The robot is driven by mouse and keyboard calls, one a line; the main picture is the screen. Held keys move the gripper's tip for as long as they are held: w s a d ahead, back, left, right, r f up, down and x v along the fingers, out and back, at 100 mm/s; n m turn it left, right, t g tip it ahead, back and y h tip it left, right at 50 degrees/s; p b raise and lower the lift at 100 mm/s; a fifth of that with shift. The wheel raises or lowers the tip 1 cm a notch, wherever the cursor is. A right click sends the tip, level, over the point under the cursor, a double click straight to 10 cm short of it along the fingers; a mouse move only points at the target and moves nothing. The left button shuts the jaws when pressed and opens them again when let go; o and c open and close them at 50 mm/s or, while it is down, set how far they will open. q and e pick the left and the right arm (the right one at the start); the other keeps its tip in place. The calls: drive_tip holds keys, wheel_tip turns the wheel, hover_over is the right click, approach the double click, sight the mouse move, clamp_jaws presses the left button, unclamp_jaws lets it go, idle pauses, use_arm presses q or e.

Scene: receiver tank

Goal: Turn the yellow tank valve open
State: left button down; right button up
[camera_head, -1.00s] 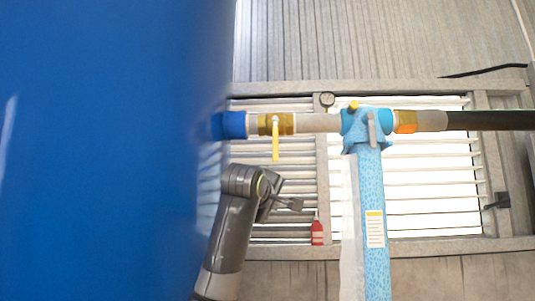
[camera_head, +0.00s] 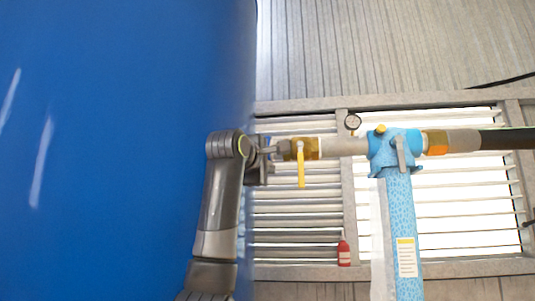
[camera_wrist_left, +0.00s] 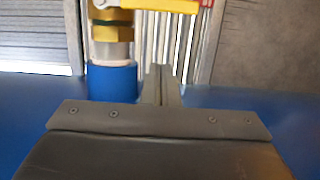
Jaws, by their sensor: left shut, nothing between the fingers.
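The yellow valve handle (camera_head: 301,166) hangs straight down from a brass valve body (camera_head: 305,148) on the pipe beside the blue tank. My left gripper (camera_head: 279,150) is shut and empty, just left of the brass body and at about pipe height. It overlaps the pipe near the tank in the head view; I cannot tell whether it touches. In the left wrist view the shut fingers (camera_wrist_left: 160,82) point up, right of the blue pipe collar (camera_wrist_left: 112,82). The yellow handle (camera_wrist_left: 165,5) crosses the top edge there, beyond the fingertips. My right gripper is not in view.
The large blue tank (camera_head: 110,120) fills the left side. A red bottle-like object (camera_head: 344,250) is low behind. Space below the handle looks clear.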

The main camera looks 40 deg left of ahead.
sight(301, 164)
use_arm(q)
drive_tip(key=w+d+p, duration=0.2)
drive_tip(key=w+p, duration=0.2)
drive_tip(key=w, duration=0.2)
drive_tip(key=shift+w+p, duration=0.25)
drive_tip(key=shift+p, duration=0.1)
drive_tip(key=shift+d+f+n+b, duration=0.1)
drive_tip(key=shift+d+n+b, duration=0.2)
drive_tip(key=shift+b, duration=0.25)
